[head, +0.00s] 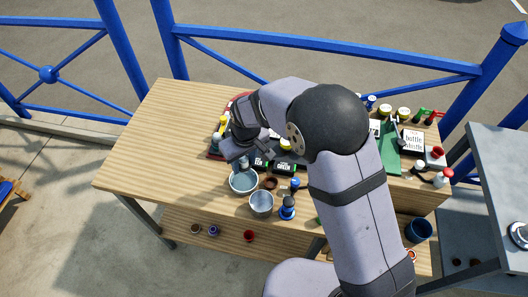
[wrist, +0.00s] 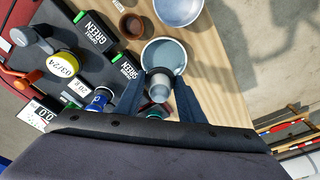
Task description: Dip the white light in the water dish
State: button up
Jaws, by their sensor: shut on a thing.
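The water dish (head: 238,187) is a round, pale metal bowl near the front edge of the wooden table. It also shows in the wrist view (wrist: 180,50), with blue-grey water inside. My gripper (wrist: 163,88) is shut on the white light (wrist: 161,86), a small pale grey-white cylinder between the two dark fingers. The light overlaps the near part of the dish in the wrist view. In the head view my gripper (head: 246,158) is over the back of the dish. I cannot tell whether the light touches the water.
A second pale bowl (head: 261,204) stands close to the dish, with a small brown pot (head: 270,183) near both. Black boxes with green-marked labels (wrist: 88,36) and a yellow-topped jar (wrist: 62,66) lie beside the dish. The table's left part (head: 150,150) is clear.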

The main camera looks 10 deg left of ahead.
jog(key=shift+s+a, duration=0.15)
jog(key=shift+a, duration=0.15)
jog(key=shift+f, duration=0.15)
jog(key=shift+f+b, duration=2.8)
jog(key=shift+f, duration=0.9)
jog(key=shift+d+r+p, duration=0.1)
jog(key=shift+r+p, duration=3.45)
jog(key=shift+r, duration=0.95)
